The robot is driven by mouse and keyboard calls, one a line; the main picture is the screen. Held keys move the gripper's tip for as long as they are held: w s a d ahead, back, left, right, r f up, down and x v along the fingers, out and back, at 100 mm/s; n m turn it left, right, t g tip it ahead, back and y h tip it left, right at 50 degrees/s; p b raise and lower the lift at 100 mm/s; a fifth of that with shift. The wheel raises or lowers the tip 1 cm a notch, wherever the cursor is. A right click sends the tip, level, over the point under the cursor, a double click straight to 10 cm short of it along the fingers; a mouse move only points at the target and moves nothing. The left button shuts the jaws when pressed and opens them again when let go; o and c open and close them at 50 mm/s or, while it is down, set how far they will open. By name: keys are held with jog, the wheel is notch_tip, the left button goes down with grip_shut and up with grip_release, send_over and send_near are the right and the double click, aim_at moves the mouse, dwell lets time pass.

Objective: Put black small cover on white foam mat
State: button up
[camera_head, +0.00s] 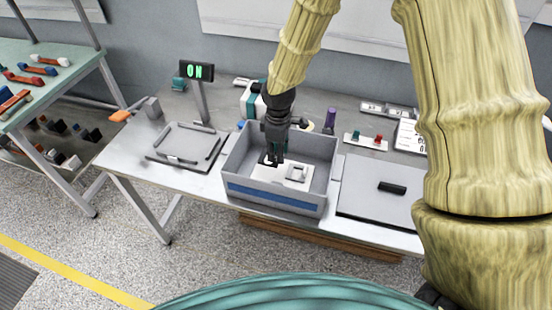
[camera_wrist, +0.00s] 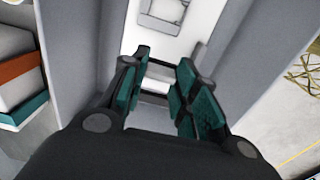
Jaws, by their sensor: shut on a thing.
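My gripper (camera_head: 273,158) points down inside a grey box with a blue front stripe (camera_head: 232,160), above the left part of a white foam mat (camera_head: 284,182). In the wrist view my gripper (camera_wrist: 163,70) is shut on a small dark piece (camera_wrist: 154,97) between its teal pads, which looks like the black small cover. The fingers hide much of the piece. The white mat also shows in the wrist view (camera_wrist: 170,48), beyond the fingertips. I cannot tell whether the piece touches the mat.
A grey square frame (camera_head: 298,172) sits on the right of the mat. The box walls stand close around my gripper. A tray (camera_head: 187,140) lies left, a grey panel with a black bar (camera_head: 392,187) right. A display (camera_head: 196,71) reads ON.

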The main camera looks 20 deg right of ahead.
jog(key=shift+f, duration=0.25)
jog(key=w+f, duration=0.2)
jog(key=f, duration=0.1)
jog(key=shift+w, duration=0.35)
jog(key=shift+f+p, duration=0.25)
jog(key=shift+p, duration=0.05)
jog(key=shift+s+a+f+p, duration=0.1)
jog(key=shift+s+f+p, duration=0.35)
jog(key=shift+s+f, duration=0.35)
jog(key=shift+w+f, duration=0.55)
jog(key=shift+f, duration=0.1)
jog(key=shift+s+r, duration=0.1)
jog(key=shift+s, duration=0.2)
jog(key=o, duration=1)
jog(key=shift+w+f, duration=0.2)
jog(key=shift+s+r, duration=0.1)
